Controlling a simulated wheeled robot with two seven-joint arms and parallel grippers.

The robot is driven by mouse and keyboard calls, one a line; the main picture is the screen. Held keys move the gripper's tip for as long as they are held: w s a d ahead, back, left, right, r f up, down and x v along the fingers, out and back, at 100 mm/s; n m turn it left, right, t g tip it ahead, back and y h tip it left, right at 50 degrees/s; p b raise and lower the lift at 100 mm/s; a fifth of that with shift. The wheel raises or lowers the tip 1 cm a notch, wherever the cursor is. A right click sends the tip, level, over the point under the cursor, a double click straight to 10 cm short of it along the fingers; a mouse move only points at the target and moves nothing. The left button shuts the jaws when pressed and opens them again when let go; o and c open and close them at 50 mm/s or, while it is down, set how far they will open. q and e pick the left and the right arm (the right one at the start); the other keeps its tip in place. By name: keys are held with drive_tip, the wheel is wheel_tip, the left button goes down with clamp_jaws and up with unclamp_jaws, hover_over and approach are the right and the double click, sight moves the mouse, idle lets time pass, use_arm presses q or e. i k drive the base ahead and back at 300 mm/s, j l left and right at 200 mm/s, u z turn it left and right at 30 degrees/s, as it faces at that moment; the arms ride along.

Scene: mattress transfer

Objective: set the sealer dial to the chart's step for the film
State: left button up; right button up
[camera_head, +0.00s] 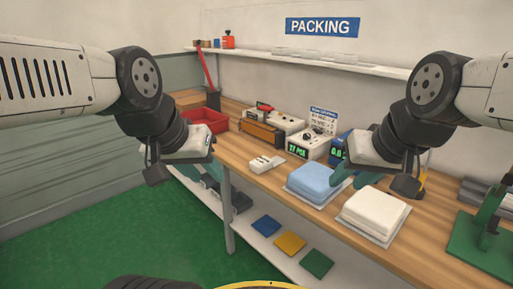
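A white chart (322,120) with a blue header stands at the back of the bench; its print is too small to read. In front of it is a white box (308,147) with a dark knob on top and a green lit display. Left of it, a long brown-orange unit (262,134) lies beside another white box (286,123) with a dark knob; which of these is the sealer is unclear. My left gripper (203,176) hangs off the bench's left front, open and empty. My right gripper (351,177) is open and empty, overlapping the blue folded stack in view.
A blue stack (315,180) and a white stack (374,211) lie on the wooden bench (272,181). A red tray (207,119) is at the left, a green press (485,240) at the right. A dark box with a green display (338,151) stands behind my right gripper.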

sight(306, 136)
drive_tip(key=i+j+u, duration=0.1)
drive_tip(key=i, duration=0.8)
drive_tip(key=z, duration=0.7)
drive_tip(key=i+j+u, duration=0.35)
drive_tip(key=i+j, duration=0.15)
drive_tip(key=j, duration=0.1)
